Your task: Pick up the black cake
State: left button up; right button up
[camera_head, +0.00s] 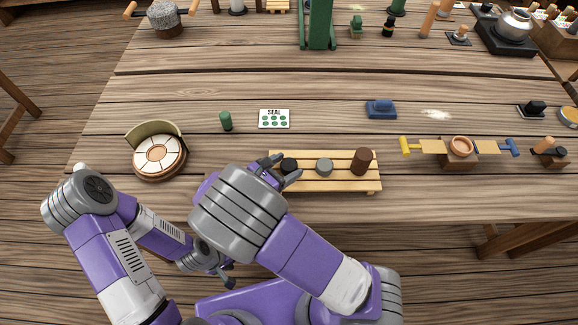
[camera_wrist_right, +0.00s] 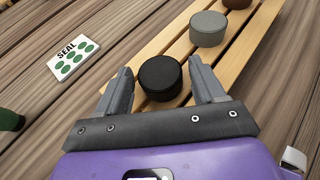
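The black cake (camera_head: 289,165) is a short dark cylinder on the left part of a slatted wooden rack (camera_head: 330,185). It also shows in the right wrist view (camera_wrist_right: 160,78). My right gripper (camera_head: 280,170) is open, with one finger on each side of the black cake and visible gaps between; its fingers also show in the right wrist view (camera_wrist_right: 162,88). My left gripper (camera_head: 226,277) hangs low in front of the table edge, partly hidden by my arms; its opening is unclear.
A grey cake (camera_head: 324,167) and a taller brown cylinder (camera_head: 362,161) stand on the rack to the right. A SEAL card (camera_head: 274,119) and green cylinder (camera_head: 226,121) lie behind. A round wheel-like tray (camera_head: 158,157) sits left.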

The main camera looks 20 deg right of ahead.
jog(key=c, duration=0.9)
